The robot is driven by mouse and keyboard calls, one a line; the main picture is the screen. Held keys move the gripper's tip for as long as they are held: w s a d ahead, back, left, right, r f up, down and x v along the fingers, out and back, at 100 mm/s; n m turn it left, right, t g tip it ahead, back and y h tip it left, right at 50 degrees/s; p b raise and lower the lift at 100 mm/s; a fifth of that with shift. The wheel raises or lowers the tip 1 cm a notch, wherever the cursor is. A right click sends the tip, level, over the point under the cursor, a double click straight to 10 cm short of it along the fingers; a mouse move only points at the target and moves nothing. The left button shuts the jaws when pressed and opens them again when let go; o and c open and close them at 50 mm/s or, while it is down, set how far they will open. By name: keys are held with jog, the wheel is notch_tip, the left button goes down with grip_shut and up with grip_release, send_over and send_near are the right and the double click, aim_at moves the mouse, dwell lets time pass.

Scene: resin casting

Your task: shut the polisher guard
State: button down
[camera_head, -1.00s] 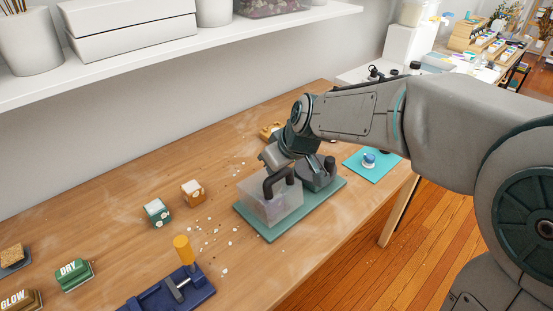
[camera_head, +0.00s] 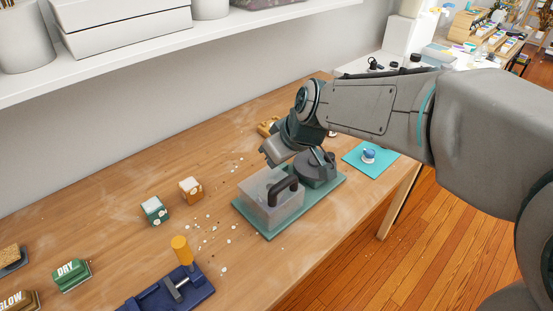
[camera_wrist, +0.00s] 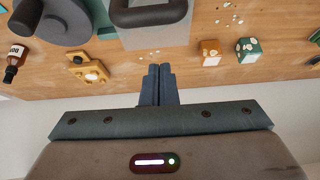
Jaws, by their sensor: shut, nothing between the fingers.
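The polisher has a teal base plate (camera_head: 266,234), a round grey motor body (camera_head: 318,170) and a clear box-shaped guard (camera_head: 258,212) with a dark looped handle (camera_head: 284,189). The guard appears lowered onto the base, its lower rim close to the plate; I cannot tell whether it is fully seated. My gripper (camera_head: 272,156) is just behind and above the guard, and its fingertips are hard to make out there. In the wrist view my gripper (camera_wrist: 160,68) has its fingers together and empty, apart from the guard (camera_wrist: 158,38) and handle (camera_wrist: 150,13) in the picture.
An orange cube (camera_head: 190,190) and a green cube (camera_head: 154,211) stand left of the polisher, with white chips scattered between. A blue clamp tool (camera_head: 170,293) lies in front. A teal mat (camera_head: 382,165) is right. A white shelf (camera_head: 200,38) runs along the wall.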

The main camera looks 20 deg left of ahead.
jog(key=s+d+m+h+p, duration=0.1)
jog(key=s+d+m, duration=0.3)
jog(key=d, duration=0.5)
jog(key=s+d+m+h+p, duration=0.2)
jog(key=s+d+m, duration=0.2)
jog(key=d, duration=0.6)
jog(key=s+d+r+m+h+p, duration=0.1)
jog(key=s+d+m+h+p, duration=0.1)
jog(key=d, duration=0.8)
jog(key=s+m, duration=0.1)
jog(key=s, duration=0.1)
jog(key=shift+s+d+m, duration=0.25)
jog(key=shift+s+m, duration=0.1)
jog(key=shift+m, duration=0.05)
